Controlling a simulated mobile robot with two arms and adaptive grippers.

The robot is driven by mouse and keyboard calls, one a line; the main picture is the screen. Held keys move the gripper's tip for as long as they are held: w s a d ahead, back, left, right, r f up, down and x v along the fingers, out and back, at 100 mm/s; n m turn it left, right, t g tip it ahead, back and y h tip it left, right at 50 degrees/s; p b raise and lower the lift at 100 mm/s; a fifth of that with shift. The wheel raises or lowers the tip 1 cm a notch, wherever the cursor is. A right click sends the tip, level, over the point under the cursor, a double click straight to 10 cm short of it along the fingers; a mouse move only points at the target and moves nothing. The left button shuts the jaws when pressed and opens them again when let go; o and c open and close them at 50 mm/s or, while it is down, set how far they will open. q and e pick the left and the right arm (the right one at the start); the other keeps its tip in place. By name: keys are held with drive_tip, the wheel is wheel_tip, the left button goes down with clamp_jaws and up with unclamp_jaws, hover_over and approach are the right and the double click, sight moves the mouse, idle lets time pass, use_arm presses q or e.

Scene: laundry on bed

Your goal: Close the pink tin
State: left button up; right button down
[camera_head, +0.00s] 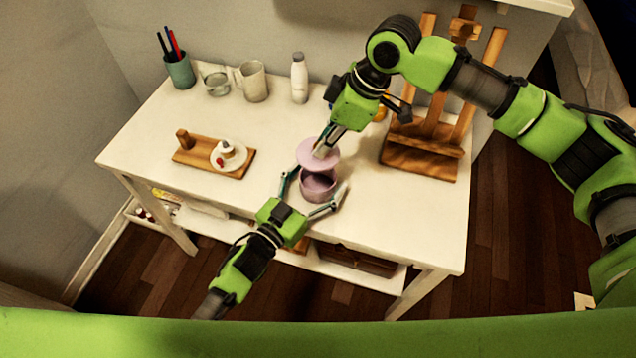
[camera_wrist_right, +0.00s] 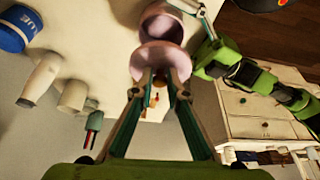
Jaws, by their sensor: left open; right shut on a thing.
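The pink tin (camera_head: 318,188) stands upright near the front edge of the white table, and its dark inside shows. Its pink lid (camera_head: 309,157) is held just above and behind the tin's opening. My right gripper (camera_head: 327,146) reaches down from above and is shut on the lid. In the right wrist view the lid (camera_wrist_right: 148,60) is between the fingertips (camera_wrist_right: 158,78), and the tin (camera_wrist_right: 162,28) is beyond it. My left gripper (camera_head: 313,196) is open at the front of the tin, one finger on each side. I cannot tell whether its fingers touch the tin.
A wooden board (camera_head: 188,158) with a small plate (camera_head: 232,161) lies to the left. A pen cup (camera_head: 180,72), a mug (camera_head: 253,82) and a white bottle (camera_head: 299,78) stand along the back. A wooden easel (camera_head: 420,160) stands at the right. The table's front right is clear.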

sight(329, 157)
use_arm(q)
drive_tip(key=c, duration=1.7)
use_arm(e)
drive_tip(key=shift+f, duration=2.5)
drive_tip(key=shift+f, duration=0.1)
drive_tip(key=shift+f, duration=0.8)
drive_tip(key=shift+f, duration=0.6)
drive_tip(key=c, duration=1.9)
unclamp_jaws()
